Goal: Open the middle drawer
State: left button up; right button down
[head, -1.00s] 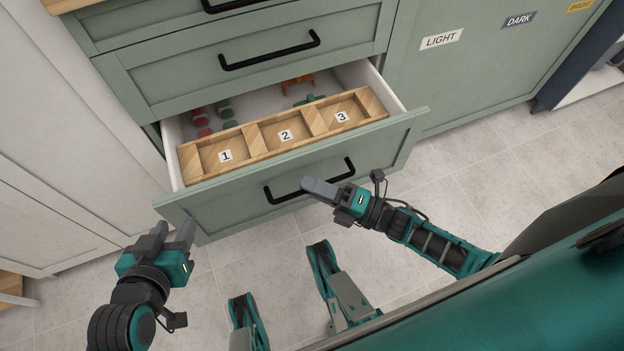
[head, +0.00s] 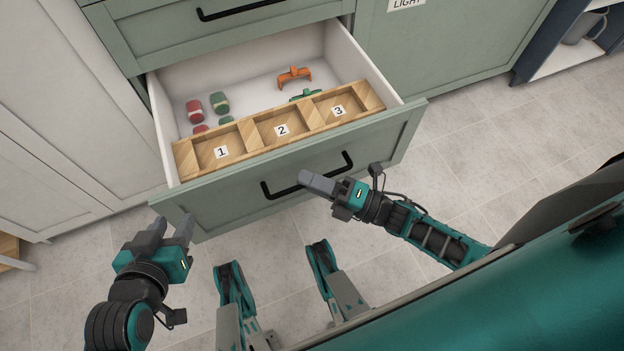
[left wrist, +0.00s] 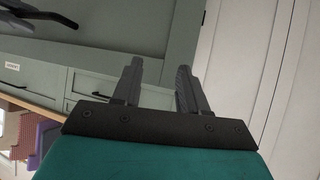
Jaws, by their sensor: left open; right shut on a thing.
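A sage green drawer (head: 235,203) with a black bar handle (head: 284,193) stands pulled out in the head view. Another green drawer (head: 225,35) above it is closed. How many drawers the cabinet has cannot be told from this frame. My right gripper (head: 306,180) is shut on the open drawer's handle, near its middle; the fingers hide part of the bar. My left gripper (head: 172,226) is open and empty, in front of the drawer's left end. Its two spread fingers also show in the left wrist view (left wrist: 160,72).
A wooden organizer (head: 248,128) with compartments 1, 2 and 3 lies in the drawer's front. Behind it are red and green rolled items (head: 219,102) and an orange item (head: 294,77). White cabinet doors (head: 70,100) stand left. Tiled floor (head: 490,150) is clear on the right.

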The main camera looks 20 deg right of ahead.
jog(key=shift+d, duration=0.1)
dwell(0.3)
jog(key=c, duration=1.2)
grip_release()
jog(key=shift+s, duration=0.1)
jog(key=v, duration=1.3)
